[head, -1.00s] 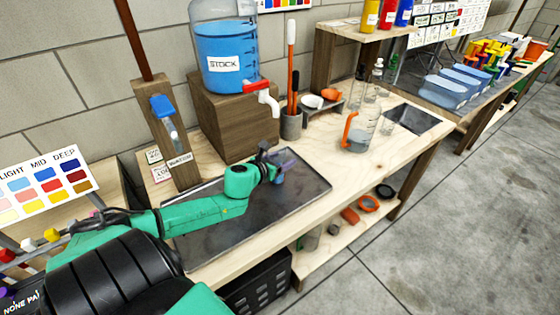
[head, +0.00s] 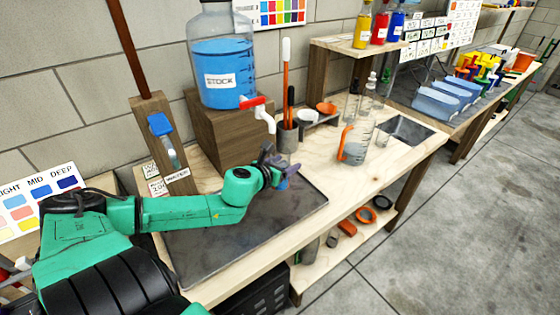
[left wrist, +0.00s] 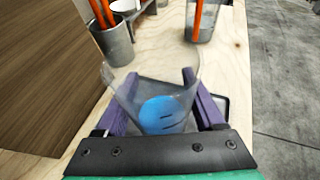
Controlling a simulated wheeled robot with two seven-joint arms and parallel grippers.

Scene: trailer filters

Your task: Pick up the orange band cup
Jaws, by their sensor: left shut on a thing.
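My left gripper (head: 284,172) is above the right end of the dark tray (head: 235,235), in front of the stock jug's spigot. In the left wrist view the left gripper (left wrist: 155,95) is shut on a clear cup (left wrist: 125,85), which stands tilted between its purple fingers. Blue, probably liquid, shows in the lower part of the cup. No orange band can be made out on this cup. In the head view the gripper mostly hides it. My right gripper is not in view.
The stock jug (head: 221,75) sits on a wooden block behind the gripper. A grey holder with orange-handled tools (head: 287,138) stands close by. A clear pitcher with an orange handle (head: 354,145) is further right. Orange rings (head: 366,214) lie on the lower shelf.

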